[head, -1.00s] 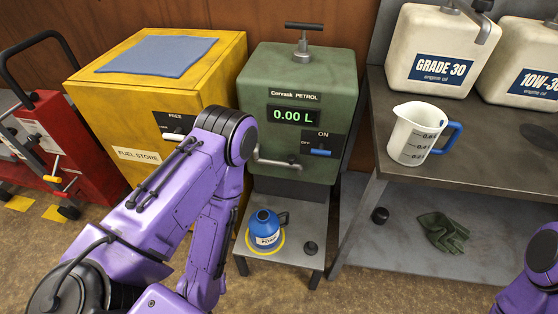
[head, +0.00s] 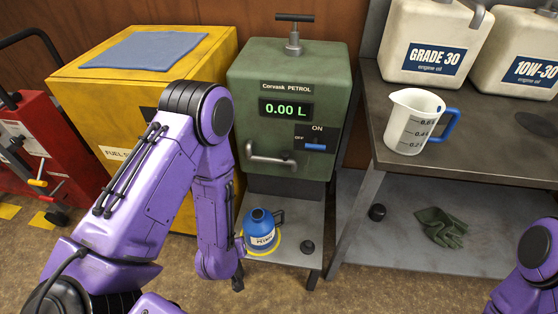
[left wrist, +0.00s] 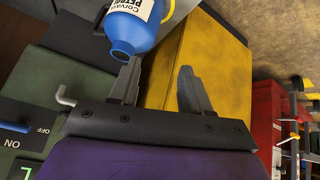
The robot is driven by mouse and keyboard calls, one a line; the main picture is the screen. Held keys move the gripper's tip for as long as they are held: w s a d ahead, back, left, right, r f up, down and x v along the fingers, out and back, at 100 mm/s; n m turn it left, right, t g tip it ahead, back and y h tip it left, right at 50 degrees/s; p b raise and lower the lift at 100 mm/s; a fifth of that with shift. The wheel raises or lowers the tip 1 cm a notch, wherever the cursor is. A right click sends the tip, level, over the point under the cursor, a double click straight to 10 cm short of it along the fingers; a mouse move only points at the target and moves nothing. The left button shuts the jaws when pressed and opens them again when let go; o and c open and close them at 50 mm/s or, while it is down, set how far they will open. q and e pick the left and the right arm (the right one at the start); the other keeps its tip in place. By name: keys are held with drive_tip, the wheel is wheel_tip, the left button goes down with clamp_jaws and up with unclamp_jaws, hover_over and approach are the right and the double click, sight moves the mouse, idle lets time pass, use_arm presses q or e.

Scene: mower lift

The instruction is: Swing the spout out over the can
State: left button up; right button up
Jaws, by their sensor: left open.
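The green petrol dispenser (head: 292,105) has a bent grey spout (head: 270,160) lying across its lower front. The blue petrol can (head: 260,229) stands on the low stand in front, below the spout. In the left wrist view, the can (left wrist: 138,27) shows its open mouth, and the spout's bent end (left wrist: 67,96) sticks out left of the fingers. My left gripper (left wrist: 160,88) is open, with nothing between its fingers. Its near finger is beside the can's mouth in that picture; whether they touch is unclear. In the head view it is hidden by my arm. My right gripper is out of view.
The yellow fuel store (head: 130,90) with a blue cloth (head: 158,51) stands left. The bench (head: 480,140) at right holds a white jug (head: 411,122) and oil containers. The dispenser display reads 0.00 L.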

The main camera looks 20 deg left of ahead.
use_arm(q)
drive_tip(key=w+d+t+h+b, duration=0.1)
drive_tip(key=w+d+t+b, duration=0.1)
drive_tip(key=w, duration=1)
wheel_tip(320, 180, up, 20)
drive_tip(key=m+g+h+b, duration=0.2)
drive_tip(key=m+h+b, duration=0.25)
drive_tip(key=m, duration=0.35)
hover_over(285, 153)
drive_tip(key=s+d, duration=0.1)
drive_tip(key=s, duration=0.1)
drive_tip(key=f, duration=0.3)
drive_tip(key=w+f+g+y+b, duration=0.1)
drive_tip(key=f, duration=0.3)
drive_tip(key=a+f+m+g+y+b, duration=0.1)
drive_tip(key=f, duration=0.3)
drive_tip(key=shift+w, duration=0.15)
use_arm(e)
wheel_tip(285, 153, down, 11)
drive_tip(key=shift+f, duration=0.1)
use_arm(q)
drive_tip(key=shift+r, duration=0.1)
clamp_jaws()
